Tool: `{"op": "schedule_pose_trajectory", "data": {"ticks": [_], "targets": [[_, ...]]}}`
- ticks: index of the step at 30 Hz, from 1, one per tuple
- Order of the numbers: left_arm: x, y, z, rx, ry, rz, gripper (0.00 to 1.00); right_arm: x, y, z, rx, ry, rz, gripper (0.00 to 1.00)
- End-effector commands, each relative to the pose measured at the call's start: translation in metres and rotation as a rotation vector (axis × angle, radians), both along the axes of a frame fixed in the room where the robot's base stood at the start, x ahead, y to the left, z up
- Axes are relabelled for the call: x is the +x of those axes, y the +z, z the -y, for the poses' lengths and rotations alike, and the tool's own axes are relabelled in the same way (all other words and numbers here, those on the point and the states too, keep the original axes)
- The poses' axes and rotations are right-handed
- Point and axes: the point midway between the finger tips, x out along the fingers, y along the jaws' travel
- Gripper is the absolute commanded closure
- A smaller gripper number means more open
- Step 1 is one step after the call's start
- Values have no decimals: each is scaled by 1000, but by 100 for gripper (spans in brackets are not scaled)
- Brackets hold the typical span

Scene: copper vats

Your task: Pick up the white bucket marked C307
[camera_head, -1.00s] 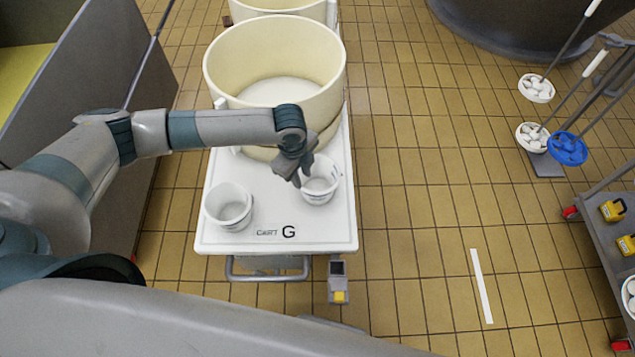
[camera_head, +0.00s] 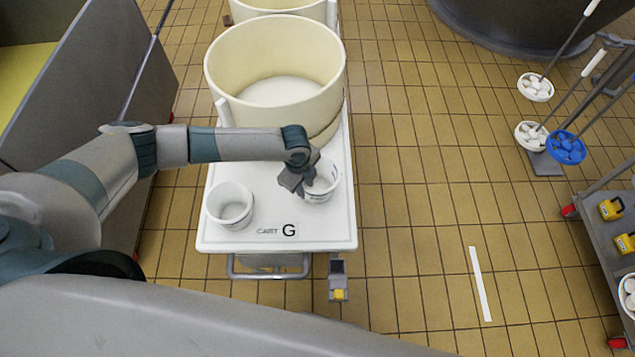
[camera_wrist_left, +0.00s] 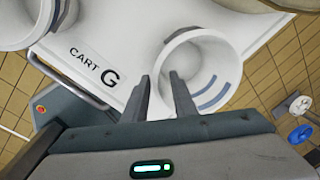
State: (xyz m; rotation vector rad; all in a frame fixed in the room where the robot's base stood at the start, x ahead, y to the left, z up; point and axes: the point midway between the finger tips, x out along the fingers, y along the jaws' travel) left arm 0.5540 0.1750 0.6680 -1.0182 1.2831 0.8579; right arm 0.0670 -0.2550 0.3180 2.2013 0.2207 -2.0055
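Two white buckets stand upright on the front of a white cart marked G. The right bucket (camera_head: 326,184) is partly covered by my left gripper (camera_head: 297,184) in the head view. In the left wrist view this bucket (camera_wrist_left: 222,58) shows blue bands on its inner wall. My left gripper (camera_wrist_left: 160,86) is open there. One finger appears outside the bucket's near wall and the other over its opening; I cannot tell whether they touch it. The left bucket (camera_head: 229,206) stands apart, clear of the gripper. I cannot read C307 on either bucket. My right gripper is out of view.
A large cream vat (camera_head: 274,70) stands on the cart (camera_head: 225,240) just behind the buckets. A grey-sided trough (camera_head: 95,75) is at left. Tiled floor is open right of the cart. A grey trolley (camera_head: 600,215) with yellow items stands at far right.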

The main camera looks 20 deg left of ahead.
Motion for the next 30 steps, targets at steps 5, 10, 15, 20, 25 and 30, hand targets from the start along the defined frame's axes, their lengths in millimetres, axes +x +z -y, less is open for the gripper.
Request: {"op": "schedule_pose_trajectory", "data": {"ticks": [5, 10, 15, 20, 25, 30], "targets": [[0, -15, 3, 1, 0, -2, 75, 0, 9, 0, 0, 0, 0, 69], [2, -35, 5, 1, 1, -2, 75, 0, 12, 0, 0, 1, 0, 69], [3, -45, 4, 1, 1, -1, 75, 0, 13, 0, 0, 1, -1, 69], [4, -46, 5, 0, 0, 0, 75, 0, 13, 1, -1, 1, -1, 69], [3, -46, 5, 0, 0, 0, 75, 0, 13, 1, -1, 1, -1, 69], [3, -46, 5, 0, 0, 0, 75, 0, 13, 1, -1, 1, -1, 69]]}}
